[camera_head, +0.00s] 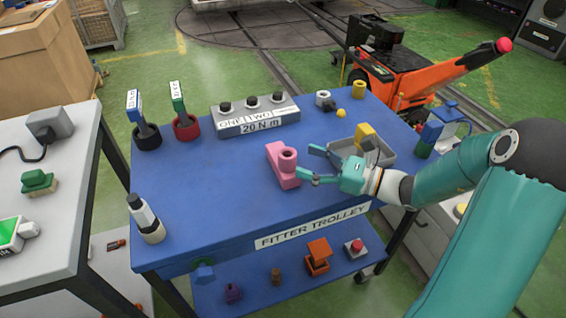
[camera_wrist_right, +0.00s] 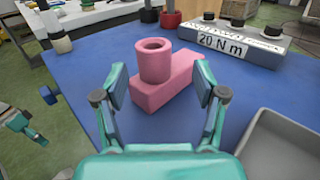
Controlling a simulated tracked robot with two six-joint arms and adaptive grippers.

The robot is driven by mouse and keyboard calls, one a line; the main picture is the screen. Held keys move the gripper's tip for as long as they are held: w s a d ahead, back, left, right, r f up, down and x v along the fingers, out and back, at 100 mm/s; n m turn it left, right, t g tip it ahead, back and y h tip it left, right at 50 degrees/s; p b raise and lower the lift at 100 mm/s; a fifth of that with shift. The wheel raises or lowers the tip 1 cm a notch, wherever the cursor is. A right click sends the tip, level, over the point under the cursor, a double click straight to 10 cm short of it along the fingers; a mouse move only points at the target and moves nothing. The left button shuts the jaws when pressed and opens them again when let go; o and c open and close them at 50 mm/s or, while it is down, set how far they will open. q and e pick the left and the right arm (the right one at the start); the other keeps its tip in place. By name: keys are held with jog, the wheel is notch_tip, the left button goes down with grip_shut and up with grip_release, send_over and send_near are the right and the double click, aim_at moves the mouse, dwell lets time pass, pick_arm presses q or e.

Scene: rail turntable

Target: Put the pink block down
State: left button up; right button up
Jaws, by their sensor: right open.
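The pink block (camera_head: 280,166) rests on the blue trolley top, right of its middle. It is a long block with a round hollow boss at one end. In the right wrist view the pink block (camera_wrist_right: 160,92) lies just ahead of the fingertips. My right gripper (camera_head: 310,163) is open beside the block, on its right side. In the right wrist view the fingers of my right gripper (camera_wrist_right: 162,85) are spread, with no clear grip on the block. What looks like my left gripper (camera_wrist_right: 20,124) shows small at the left; its jaws are unclear.
A grey tray (camera_head: 345,143) with a yellow block (camera_head: 366,136) stands behind my right gripper. A grey "20 N m" box (camera_head: 254,117) stands at the back. The trolley top (camera_head: 210,190) is clear left of the block.

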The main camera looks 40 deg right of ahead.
aim_at(295, 160)
jog(key=shift+s+a+p+x, duration=0.1)
jog(key=shift+a+p+x, duration=0.1)
jog(key=shift+x, duration=1.25)
jog(key=shift+s+a+p+x, duration=0.1)
jog(key=shift+a+x, duration=0.05)
jog(key=shift+x, duration=1.3)
jog(key=shift+c, duration=0.4)
grip_shut()
